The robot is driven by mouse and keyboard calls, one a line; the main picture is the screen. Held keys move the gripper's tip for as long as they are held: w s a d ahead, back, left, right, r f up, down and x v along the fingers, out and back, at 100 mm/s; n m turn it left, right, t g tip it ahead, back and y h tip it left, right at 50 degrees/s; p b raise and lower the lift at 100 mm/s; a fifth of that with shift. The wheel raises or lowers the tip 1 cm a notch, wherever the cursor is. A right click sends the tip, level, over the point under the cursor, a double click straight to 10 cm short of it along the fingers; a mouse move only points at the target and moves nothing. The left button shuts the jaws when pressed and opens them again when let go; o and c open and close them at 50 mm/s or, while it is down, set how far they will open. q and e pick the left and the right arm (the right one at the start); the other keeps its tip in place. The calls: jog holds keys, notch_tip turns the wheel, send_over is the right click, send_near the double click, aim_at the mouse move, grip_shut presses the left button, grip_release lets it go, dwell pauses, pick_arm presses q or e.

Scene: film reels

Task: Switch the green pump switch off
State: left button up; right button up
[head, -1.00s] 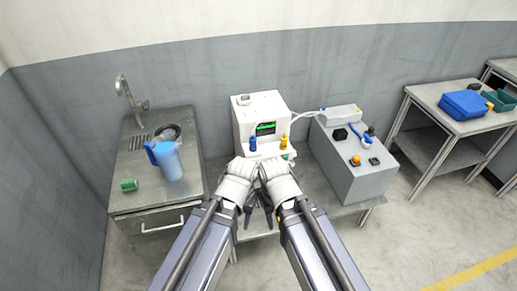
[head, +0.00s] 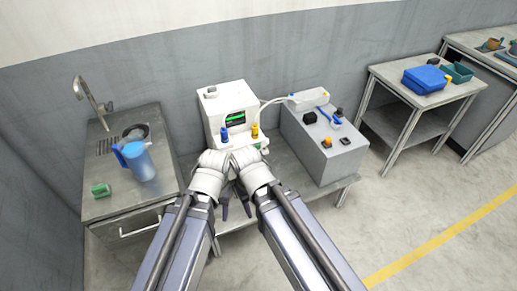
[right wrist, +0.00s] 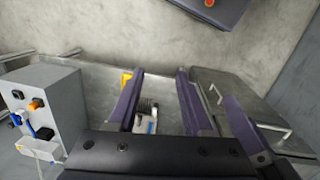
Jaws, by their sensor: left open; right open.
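The white machine (head: 211,107) with a lit green display (head: 235,118) stands on a metal table against the wall. A blue knob (head: 224,134) and a yellow knob (head: 255,130) are on its front.
A grey box (head: 325,160) with black and orange controls stands right of the machine, joined to it by a hose. At left a sink unit (head: 105,205) holds a blue jug (head: 140,163) and a green item (head: 101,190). A side table (head: 385,75) carries a blue case (head: 426,79).

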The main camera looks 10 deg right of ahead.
jog(key=shift+c, duration=0.7)
jog(key=w+d+f+t+b, duration=0.1)
jog(key=w+f+b, duration=0.1)
jog(key=w+b, duration=0.1)
jog(key=w+d+f+t+b, duration=0.1)
jog(key=w+d+f+b, duration=0.1)
jog(key=w+f+b, duration=0.1)
jog(key=w+d+f+t+b, duration=0.1)
jog(key=w+f+t+b, duration=0.1)
jog(key=w+b, duration=0.1)
jog(key=shift+d+f+h, duration=0.25)
jog(key=shift+f+h, duration=0.15)
grip_shut()
jog(key=w+d+f+n+t+b, duration=0.4)
jog(key=w+t+b, duration=0.35)
jog(key=b, duration=0.55)
jog(key=w+d+f+n+t+b, duration=0.35)
jog(key=w+d+t+b, duration=0.2)
jog(key=w+b, duration=0.55)
jog(key=s+a+f+n+t+y+b, duration=0.2)
jog(key=n+y+b, duration=0.5)
jog(key=b, duration=0.5)
jog(key=shift+s+a+f+n+t+b, duration=0.35)
jog(key=shift+a+f+n, duration=0.45)
jog(key=shift+f+n, duration=0.55)
